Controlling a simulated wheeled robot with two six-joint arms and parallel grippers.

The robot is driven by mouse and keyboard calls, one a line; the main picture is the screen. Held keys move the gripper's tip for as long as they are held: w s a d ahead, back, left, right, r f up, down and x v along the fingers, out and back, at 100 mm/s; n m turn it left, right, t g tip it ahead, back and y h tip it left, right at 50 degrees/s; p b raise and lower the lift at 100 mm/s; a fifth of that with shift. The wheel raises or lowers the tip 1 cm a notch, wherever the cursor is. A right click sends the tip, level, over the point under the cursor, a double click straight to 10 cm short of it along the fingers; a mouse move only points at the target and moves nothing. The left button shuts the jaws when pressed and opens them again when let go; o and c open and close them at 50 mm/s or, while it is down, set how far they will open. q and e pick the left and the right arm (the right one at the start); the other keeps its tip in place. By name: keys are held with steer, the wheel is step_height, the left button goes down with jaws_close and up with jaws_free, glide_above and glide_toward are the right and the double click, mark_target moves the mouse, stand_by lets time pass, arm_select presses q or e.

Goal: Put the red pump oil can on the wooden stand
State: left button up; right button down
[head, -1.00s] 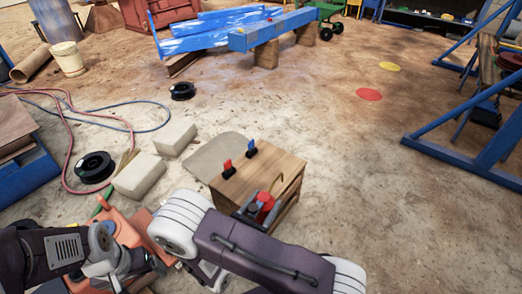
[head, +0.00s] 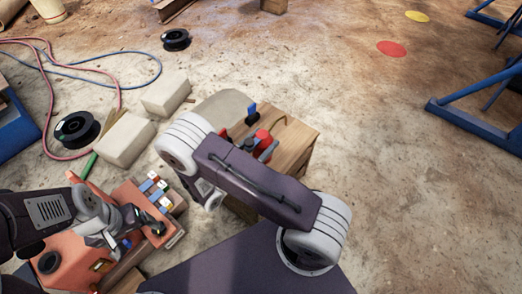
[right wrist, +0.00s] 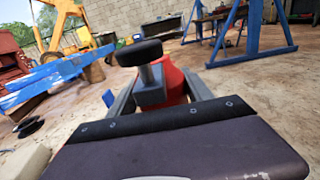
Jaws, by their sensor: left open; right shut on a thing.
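The red pump oil can (head: 265,140) shows beside my right forearm in the head view, with a thin curved tan spout. My right gripper is shut on it; its jaws are mostly hidden there. In the right wrist view, the red can (right wrist: 173,84) sits between the fingers of my right gripper (right wrist: 155,92), with a grey and black part in front. The wooden stand (head: 301,141) is under or just behind the can; I cannot tell whether they touch. My left gripper (head: 108,238) is open above an orange machine at the lower left.
A blue-topped clip (head: 251,113) stands on the stand's far edge. The orange machine (head: 65,258) carries several coloured blocks. Pale blocks (head: 125,140), a black spool (head: 77,131) and hoses lie left.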

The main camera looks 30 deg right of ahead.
steer(key=shift+w+d+f+b, duration=0.15)
steer(key=shift+w+f+b, duration=0.15)
steer(key=shift+w+f, duration=0.5)
steer(key=shift+w, duration=0.5)
step_height(320, 180, down, 4)
steer(key=b, duration=0.3)
steer(key=shift+f+b, duration=0.2)
steer(key=shift+b, duration=0.1)
steer(key=shift+r, duration=0.3)
steer(key=shift+c, duration=2.2)
jaws_free()
steer(key=shift+f, duration=0.15)
arm_select(q)
step_height(320, 180, down, 5)
steer(key=shift+r, duration=0.1)
